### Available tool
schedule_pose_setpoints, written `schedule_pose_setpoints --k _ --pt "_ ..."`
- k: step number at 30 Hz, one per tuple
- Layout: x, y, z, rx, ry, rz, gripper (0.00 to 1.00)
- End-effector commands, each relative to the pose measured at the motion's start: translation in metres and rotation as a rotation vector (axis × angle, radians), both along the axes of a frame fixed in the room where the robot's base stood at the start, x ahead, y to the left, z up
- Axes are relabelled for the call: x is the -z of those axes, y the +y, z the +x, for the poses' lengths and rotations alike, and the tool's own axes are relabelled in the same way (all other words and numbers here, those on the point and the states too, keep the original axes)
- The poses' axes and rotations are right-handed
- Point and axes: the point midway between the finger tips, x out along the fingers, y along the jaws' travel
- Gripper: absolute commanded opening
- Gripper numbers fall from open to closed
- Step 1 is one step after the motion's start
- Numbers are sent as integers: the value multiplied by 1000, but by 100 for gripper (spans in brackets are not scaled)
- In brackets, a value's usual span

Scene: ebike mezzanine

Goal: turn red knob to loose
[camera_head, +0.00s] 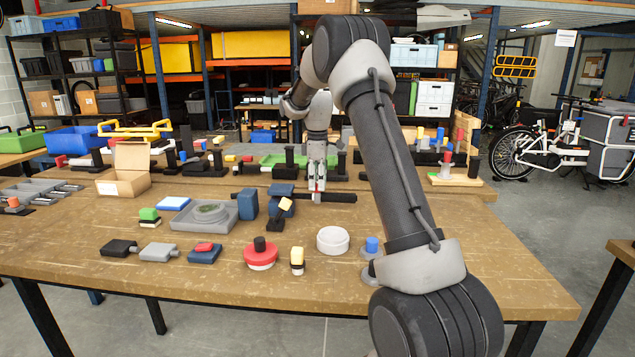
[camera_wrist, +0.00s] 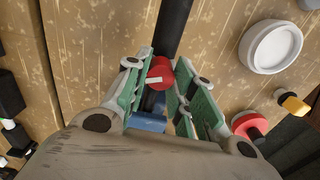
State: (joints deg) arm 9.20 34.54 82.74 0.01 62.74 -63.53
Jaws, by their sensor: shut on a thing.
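The red knob (camera_wrist: 160,70) with a white mark sits between the two green-padded fingers of my gripper (camera_wrist: 163,80) in the wrist view. The fingers are closed on its sides. A black bar (camera_wrist: 173,25) runs away from just beyond the knob, and a blue part (camera_wrist: 148,118) shows nearer the palm. In the head view my gripper (camera_head: 317,187) points down at the black bar (camera_head: 342,197) on the bench. Only a little red shows between the fingers there, so the knob is mostly hidden.
On the wooden bench (camera_head: 90,225), a blue block (camera_head: 247,204) stands left of my gripper. A white round dish (camera_head: 333,240) and a red disc with a black handle (camera_head: 261,256) stand nearer. Several black fixtures line the back. Bare wood lies at the front right.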

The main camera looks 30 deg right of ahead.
Motion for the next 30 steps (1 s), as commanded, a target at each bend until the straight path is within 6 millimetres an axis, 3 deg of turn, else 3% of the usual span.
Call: schedule_pose_setpoints --k 1,2,5,17,30 --pt "-1 0 1 0 -3 -1 1" --pt "-1 0 1 0 -3 -1 29" --pt "-1 0 1 0 -2 0 47" --pt "-6 0 0 1 -1 -1 47" --pt "-94 0 1 1 -4 -1 47"
